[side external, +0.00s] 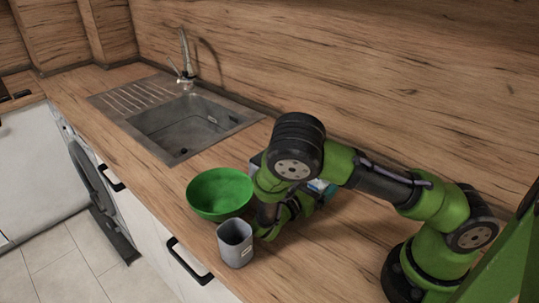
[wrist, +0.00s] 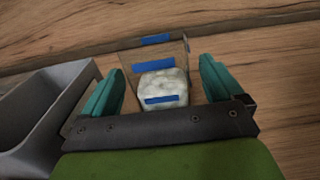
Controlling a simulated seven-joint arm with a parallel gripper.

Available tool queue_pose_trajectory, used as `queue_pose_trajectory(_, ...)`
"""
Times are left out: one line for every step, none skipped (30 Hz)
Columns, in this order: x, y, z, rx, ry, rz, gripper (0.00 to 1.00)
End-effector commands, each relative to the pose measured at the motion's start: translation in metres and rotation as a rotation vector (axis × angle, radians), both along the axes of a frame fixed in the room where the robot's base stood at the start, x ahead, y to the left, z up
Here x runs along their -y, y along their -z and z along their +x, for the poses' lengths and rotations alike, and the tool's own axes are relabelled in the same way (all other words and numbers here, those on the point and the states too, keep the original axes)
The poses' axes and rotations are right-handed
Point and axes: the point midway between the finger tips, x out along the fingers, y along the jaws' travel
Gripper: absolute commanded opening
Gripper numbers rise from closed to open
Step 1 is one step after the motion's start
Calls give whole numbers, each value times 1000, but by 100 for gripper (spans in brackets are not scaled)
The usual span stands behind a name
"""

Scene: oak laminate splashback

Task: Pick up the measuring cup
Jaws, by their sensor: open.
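I cannot tell for sure which vessel is the measuring cup. A grey open-topped cup (side external: 235,243) with a small pale label stands upright near the counter's front edge in the side view. In the wrist view, a clear-walled container (wrist: 153,65) with blue strips and white lumpy contents shows between the two teal fingers. My gripper (wrist: 161,64) is open, with a finger on either side of this container in the picture; I see no clear contact. In the side view, my arm hides most of the gripper's surroundings.
A green bowl (side external: 219,193) stands left of my gripper. A partly hidden blue and white item (side external: 318,186) lies behind my arm. A grey open bin (wrist: 45,110) fills the wrist view's left. The sink (side external: 190,122) is farther back; the wooden wall bounds the counter.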

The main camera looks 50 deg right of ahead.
Motion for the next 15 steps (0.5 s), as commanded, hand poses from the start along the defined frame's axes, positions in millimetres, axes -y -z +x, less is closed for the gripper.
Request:
queue_pose_trajectory(2, 9, -1, -2, 3, -1, 94)
queue_pose_trajectory(10, 6, -1, 0, 6, -2, 94)
queue_pose_trajectory(16, 5, -1, 0, 5, -2, 94)
queue_pose_trajectory(20, 5, -1, 1, 5, -1, 94)
queue_pose_trajectory(23, 5, -1, 1, 5, -1, 94)
queue_pose_trajectory(26, 5, 0, 1, 3, -1, 94)
queue_pose_trajectory(28, 5, 0, 0, 2, -1, 94)
queue_pose_trajectory(29, 5, 0, 0, 2, -1, 94)
queue_pose_trajectory(30, 5, 0, 0, 1, 0, 94)
queue_pose_trajectory(31, 5, 0, 1, 1, 0, 94)
queue_pose_trajectory(31, 5, 0, 1, 1, 0, 94)
queue_pose_trajectory(31, 5, 0, 1, 0, 0, 94)
queue_pose_trajectory(31, 5, 0, 1, 0, 0, 94)
queue_pose_trajectory(30, 5, 0, 1, 0, 0, 94)
queue_pose_trajectory(30, 5, 0, 1, 0, 0, 94)
